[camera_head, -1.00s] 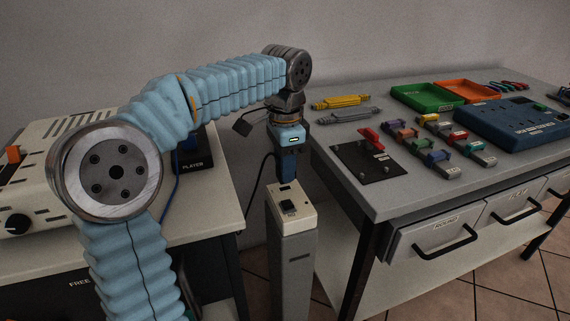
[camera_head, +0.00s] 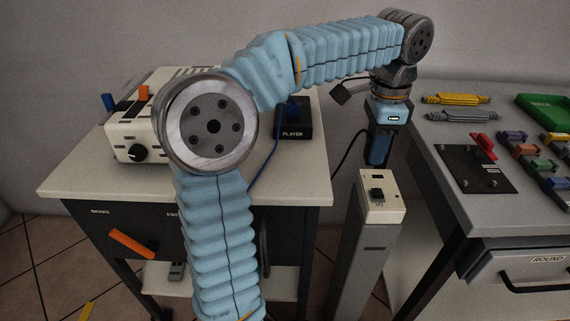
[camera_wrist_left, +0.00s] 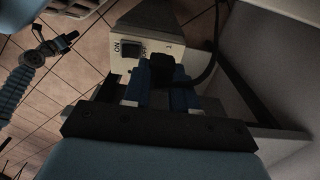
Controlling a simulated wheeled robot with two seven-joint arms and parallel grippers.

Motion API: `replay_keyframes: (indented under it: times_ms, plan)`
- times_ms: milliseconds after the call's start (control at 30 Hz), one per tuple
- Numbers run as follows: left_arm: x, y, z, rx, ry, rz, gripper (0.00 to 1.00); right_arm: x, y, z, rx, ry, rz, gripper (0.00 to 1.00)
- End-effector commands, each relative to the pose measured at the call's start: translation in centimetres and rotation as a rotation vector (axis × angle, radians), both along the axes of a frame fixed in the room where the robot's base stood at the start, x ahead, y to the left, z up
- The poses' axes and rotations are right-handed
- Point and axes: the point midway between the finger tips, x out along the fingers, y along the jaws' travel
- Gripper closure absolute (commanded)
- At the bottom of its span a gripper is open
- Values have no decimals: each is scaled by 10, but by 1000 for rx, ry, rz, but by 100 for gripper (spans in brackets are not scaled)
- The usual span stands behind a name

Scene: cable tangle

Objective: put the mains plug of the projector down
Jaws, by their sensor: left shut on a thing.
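My left gripper (camera_head: 378,150) hangs just behind and above the top of a grey post with a cream socket box (camera_head: 381,187). In the left wrist view its two blue fingers (camera_wrist_left: 160,92) are shut on a black plug (camera_wrist_left: 161,68), the mains plug. A black cable runs from the plug to the right there. The plug is beside the socket box (camera_wrist_left: 125,42), which has an ON switch; whether they touch I cannot tell. In the head view the plug is hidden by the fingers. My right gripper (camera_wrist_left: 62,43) appears small at the left of the wrist view, its jaws unclear.
A cream-topped bench (camera_head: 290,185) with a white device (camera_head: 135,125) and a PLAYER box (camera_head: 293,130) stands left. A grey workbench (camera_head: 445,165) with a black plate (camera_head: 460,160) and several coloured connectors stands right. The post is in the gap between them. A blue cable lies on the left bench.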

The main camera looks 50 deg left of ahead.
Motion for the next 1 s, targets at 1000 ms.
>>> replay_keyframes:
  times_ms: [1000]
  plan:
    - [-192,85,81,0,5,3,100,-1,3,0,6,2,9,100]
